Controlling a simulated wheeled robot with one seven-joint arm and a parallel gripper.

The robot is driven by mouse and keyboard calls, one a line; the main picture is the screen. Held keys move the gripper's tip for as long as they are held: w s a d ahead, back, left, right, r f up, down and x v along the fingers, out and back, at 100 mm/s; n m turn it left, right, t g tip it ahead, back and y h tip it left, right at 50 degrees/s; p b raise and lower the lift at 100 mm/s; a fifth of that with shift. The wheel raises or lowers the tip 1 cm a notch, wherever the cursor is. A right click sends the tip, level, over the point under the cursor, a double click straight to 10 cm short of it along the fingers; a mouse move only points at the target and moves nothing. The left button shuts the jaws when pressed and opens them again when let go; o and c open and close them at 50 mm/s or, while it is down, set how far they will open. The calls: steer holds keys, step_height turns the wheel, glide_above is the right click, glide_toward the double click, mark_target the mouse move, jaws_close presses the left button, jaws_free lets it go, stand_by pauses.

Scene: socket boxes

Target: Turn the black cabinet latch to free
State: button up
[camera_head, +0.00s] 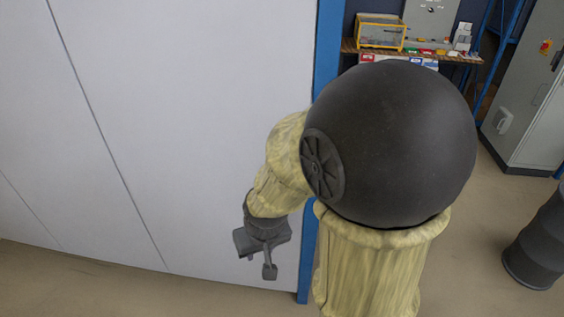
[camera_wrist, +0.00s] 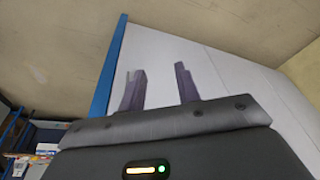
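My gripper (camera_head: 268,262) hangs low in front of a white wall panel in the head view, left of the blue post. In the wrist view my gripper (camera_wrist: 159,69) has its two fingers apart, with nothing between them. A grey cabinet (camera_head: 540,125) stands at the far right of the head view, well away from my gripper. A small dark handle (camera_head: 556,60) shows near its right side at the picture's edge. It is too small to tell whether it is the black latch or how it is turned. No latch shows in the wrist view.
The white wall panel (camera_head: 150,130) and blue post (camera_head: 326,60) stand close beside my arm. A wooden shelf (camera_head: 440,56) with a yellow-framed box (camera_head: 381,31) is at the back. A dark barrel (camera_head: 538,245) stands at the right. Open floor (camera_head: 480,210) lies between.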

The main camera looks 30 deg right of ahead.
steer(key=w+d+f+m+t+h+p, duration=0.35)
steer(key=w+f+m, duration=0.3)
steer(key=w, duration=0.45)
steer(key=d+r+t+h+p, duration=0.4)
steer(key=r+t+h, duration=0.2)
steer(key=t, duration=0.2)
steer(key=shift+w+d+r+h, duration=0.2)
steer(key=shift+w+d+h, duration=0.05)
steer(key=shift+d+h, duration=0.1)
steer(key=shift+w+t, duration=0.1)
steer(key=shift+t, duration=0.15)
steer(key=p+x, duration=0.4)
steer(key=x, duration=1.3)
